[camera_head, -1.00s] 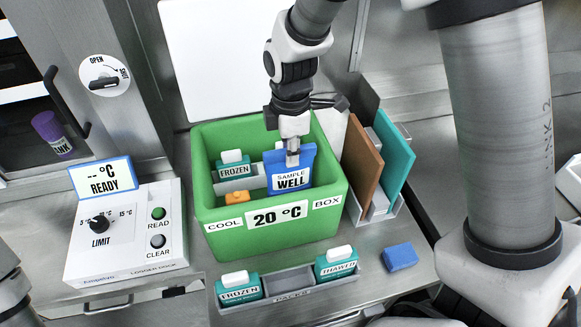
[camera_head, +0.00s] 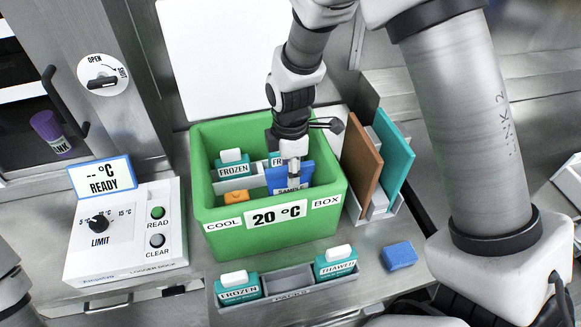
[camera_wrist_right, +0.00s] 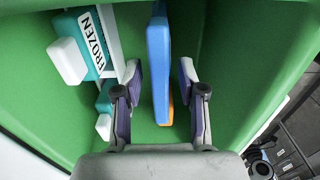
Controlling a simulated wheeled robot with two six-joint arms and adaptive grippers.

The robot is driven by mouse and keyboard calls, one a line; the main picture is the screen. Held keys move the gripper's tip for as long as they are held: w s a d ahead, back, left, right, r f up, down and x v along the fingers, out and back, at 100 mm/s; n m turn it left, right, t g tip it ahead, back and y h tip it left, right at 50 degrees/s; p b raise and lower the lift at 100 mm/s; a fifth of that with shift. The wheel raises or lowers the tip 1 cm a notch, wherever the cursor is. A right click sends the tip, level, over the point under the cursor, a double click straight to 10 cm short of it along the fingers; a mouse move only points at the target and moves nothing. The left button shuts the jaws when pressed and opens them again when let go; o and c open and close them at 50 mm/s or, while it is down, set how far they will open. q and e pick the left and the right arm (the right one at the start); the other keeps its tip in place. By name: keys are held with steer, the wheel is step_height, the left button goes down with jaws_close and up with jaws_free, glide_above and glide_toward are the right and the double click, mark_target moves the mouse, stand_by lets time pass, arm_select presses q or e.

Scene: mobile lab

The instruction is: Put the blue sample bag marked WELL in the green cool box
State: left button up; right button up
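The blue sample bag (camera_head: 305,172) is inside the green cool box (camera_head: 325,218), roughly upright at its right part. Only "SAMPLE" shows on it; its lower part is hidden behind the front wall. My right gripper (camera_head: 293,180) reaches down into the box at the bag's top. In the right wrist view, the gripper (camera_wrist_right: 160,90) has its fingers apart, one on each side of the blue bag (camera_wrist_right: 158,50), with a gap on both sides. My left gripper is not in view.
Teal FROZEN packs (camera_head: 232,168) and an orange item (camera_head: 236,197) are in the box. Brown (camera_head: 361,160) and teal (camera_head: 393,165) panels stand close at its right. A pack rack (camera_head: 290,281), a blue block (camera_head: 399,256) and a logger (camera_head: 125,235) surround it.

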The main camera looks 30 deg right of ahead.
steer(key=shift+r, duration=0.1)
step_height(320, 180, up, 12)
stand_by(1.3)
steer(key=shift+r, duration=0.1)
jaws_close()
